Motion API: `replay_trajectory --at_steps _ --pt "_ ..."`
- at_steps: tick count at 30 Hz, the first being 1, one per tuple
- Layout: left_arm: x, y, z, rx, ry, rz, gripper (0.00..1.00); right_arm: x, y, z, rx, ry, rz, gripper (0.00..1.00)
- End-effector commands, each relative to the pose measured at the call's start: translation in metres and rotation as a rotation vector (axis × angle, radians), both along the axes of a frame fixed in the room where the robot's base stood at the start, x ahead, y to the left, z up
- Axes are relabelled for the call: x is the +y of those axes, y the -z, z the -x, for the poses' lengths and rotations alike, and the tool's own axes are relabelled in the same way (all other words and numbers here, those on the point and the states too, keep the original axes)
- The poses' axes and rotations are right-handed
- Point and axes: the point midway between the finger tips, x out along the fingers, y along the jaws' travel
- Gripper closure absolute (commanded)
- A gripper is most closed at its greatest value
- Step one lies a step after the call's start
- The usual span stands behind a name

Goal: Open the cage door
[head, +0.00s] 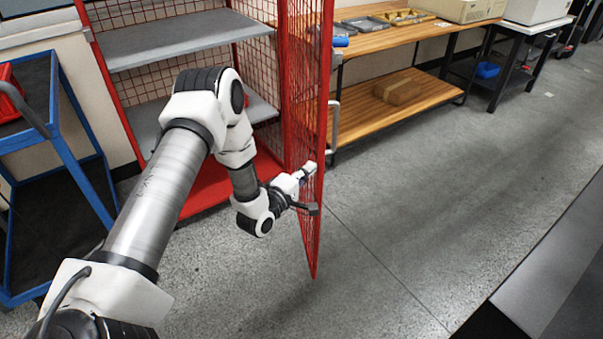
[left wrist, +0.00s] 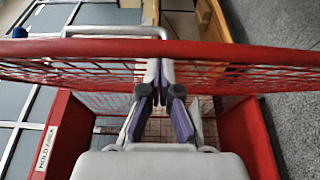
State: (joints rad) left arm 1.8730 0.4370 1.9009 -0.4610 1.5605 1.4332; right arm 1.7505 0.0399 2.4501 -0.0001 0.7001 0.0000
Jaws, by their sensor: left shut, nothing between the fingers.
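The red mesh cage door (head: 313,225) stands swung well out from the red cage (head: 185,205), seen nearly edge-on in the head view. The grey door handle (head: 334,120) is on its far right side. My left gripper (head: 309,169) is at the door's inner, cage-facing side, shut and empty. In the left wrist view the door's red frame bar (left wrist: 240,50) crosses the picture, and my left gripper (left wrist: 160,68) points at the mesh just by it. Whether the fingertips touch the door, I cannot tell. My right gripper is out of view.
Grey shelves (head: 165,40) stand inside the open cage. A blue cart (head: 75,140) with a red bin is at the left. A wooden bench (head: 400,38) stands behind the door, with a cardboard box (head: 397,90) on its lower shelf. The floor right of the door is clear.

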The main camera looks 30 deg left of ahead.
Motion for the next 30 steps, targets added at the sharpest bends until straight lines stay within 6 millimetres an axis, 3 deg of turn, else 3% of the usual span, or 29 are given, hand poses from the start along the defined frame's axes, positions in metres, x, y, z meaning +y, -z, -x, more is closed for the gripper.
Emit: replay_trajectory --at_steps 1,6,15,27,30 --pt "-0.011 0.007 -0.009 -0.004 0.008 -0.004 1.0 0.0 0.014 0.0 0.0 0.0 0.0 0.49" --pt "-0.047 0.008 -0.044 -0.006 0.008 -0.007 1.0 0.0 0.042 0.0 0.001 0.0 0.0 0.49" --pt "-0.104 0.006 -0.114 -0.008 -0.021 -0.016 1.0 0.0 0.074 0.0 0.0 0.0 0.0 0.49" --pt "-0.165 0.008 -0.213 -0.008 -0.124 -0.002 1.0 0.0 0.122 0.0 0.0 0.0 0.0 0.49" --pt "-0.175 0.005 -0.23 -0.005 -0.121 -0.001 1.0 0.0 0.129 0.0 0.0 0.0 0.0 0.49"
